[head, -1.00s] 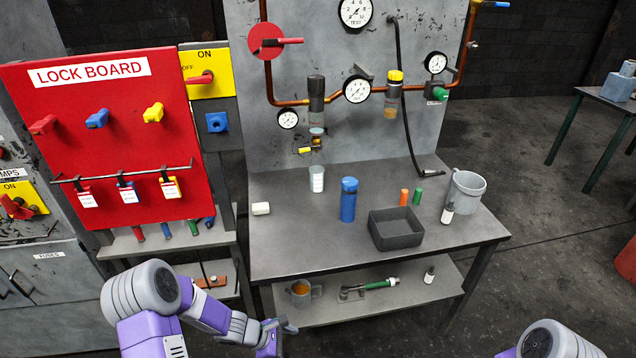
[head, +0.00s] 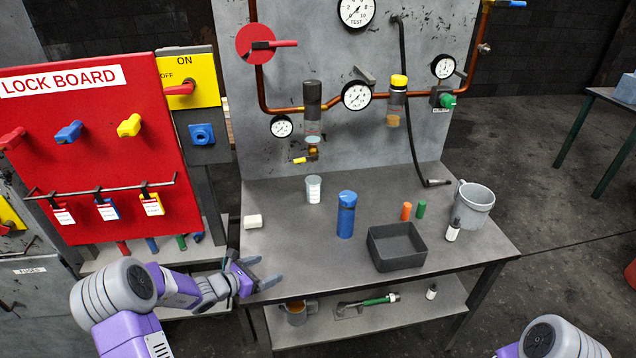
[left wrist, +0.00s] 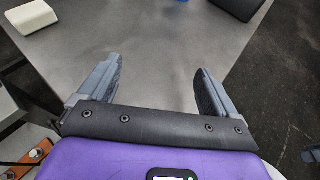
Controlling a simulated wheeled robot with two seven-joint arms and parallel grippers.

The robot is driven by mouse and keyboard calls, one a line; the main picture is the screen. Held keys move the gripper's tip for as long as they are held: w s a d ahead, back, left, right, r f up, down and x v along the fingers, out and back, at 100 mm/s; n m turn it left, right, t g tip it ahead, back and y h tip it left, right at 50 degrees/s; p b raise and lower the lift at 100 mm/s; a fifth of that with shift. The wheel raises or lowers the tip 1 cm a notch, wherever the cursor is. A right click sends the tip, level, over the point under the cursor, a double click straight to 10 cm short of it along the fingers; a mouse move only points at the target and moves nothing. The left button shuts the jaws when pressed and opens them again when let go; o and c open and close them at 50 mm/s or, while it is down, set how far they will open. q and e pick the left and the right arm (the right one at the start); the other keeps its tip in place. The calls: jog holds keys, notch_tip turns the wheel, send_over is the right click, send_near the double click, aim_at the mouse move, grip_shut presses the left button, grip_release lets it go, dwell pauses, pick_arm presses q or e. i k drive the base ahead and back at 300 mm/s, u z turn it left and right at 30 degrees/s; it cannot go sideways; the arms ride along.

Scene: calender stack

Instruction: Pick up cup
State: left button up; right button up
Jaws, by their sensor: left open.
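A small whitish cup (head: 314,190) stands upright on the grey workbench (head: 290,245), toward the back left. A larger grey handled cup or bucket (head: 474,205) stands at the bench's right side. A mug with orange contents (head: 296,313) is on the lower shelf, partly hidden by the bench edge. My left gripper (head: 268,271) is open and empty at the bench's front left edge, well short of the small cup. My right gripper is out of view.
The front left bench top is clear.

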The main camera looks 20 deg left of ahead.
aim_at(313, 182)
jog(key=i, duration=1.15)
